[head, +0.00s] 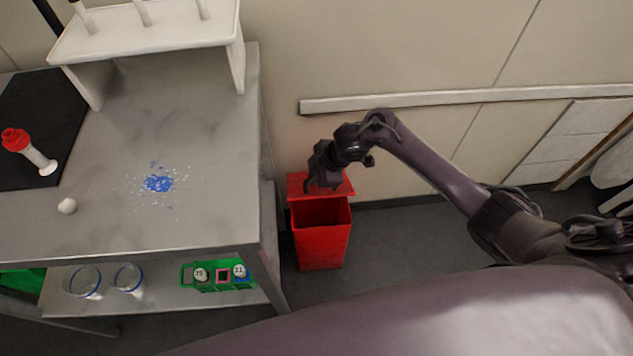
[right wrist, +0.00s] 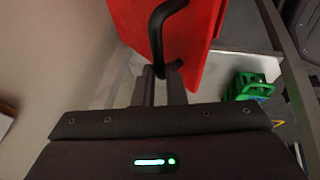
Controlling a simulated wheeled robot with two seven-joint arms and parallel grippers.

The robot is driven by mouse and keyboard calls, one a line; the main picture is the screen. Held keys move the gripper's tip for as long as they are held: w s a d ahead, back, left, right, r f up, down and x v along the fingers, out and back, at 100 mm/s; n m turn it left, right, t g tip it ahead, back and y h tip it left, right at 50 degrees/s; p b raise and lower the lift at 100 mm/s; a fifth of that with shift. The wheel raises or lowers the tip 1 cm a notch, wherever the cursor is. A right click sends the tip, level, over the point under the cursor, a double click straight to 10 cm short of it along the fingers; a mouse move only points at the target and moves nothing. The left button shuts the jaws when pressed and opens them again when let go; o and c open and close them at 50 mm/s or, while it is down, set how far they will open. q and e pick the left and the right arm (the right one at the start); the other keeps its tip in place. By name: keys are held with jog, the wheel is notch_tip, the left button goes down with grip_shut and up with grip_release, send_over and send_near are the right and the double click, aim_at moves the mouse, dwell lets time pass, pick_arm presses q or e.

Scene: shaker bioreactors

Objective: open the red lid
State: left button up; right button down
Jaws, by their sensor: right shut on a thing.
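A red bin (head: 322,245) stands on the floor just right of the table, and its dark inside shows from above. Its red lid (head: 297,187) is raised at the back of the opening, partly hidden by my right gripper (head: 322,182). In the right wrist view the lid (right wrist: 200,45) fills the top, with a bent black handle (right wrist: 157,35) on it. There my right gripper (right wrist: 160,78) is shut on the lower part of this handle. My left gripper is in neither view.
The grey table (head: 215,215) stands close to the bin's left side. It holds a red-capped tube (head: 30,150), blue crumbs (head: 158,183) and a white ball (head: 67,206). A green rack (head: 190,275) sits on the lower shelf. The wall is right behind the bin.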

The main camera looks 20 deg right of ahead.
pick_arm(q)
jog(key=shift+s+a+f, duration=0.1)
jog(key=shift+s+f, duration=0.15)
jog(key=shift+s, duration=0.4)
pick_arm(e)
jog(key=shift+w+d+r, duration=0.2)
jog(key=shift+w+d, duration=0.1)
jog(key=shift+w, duration=0.35)
jog(key=shift+f, duration=0.1)
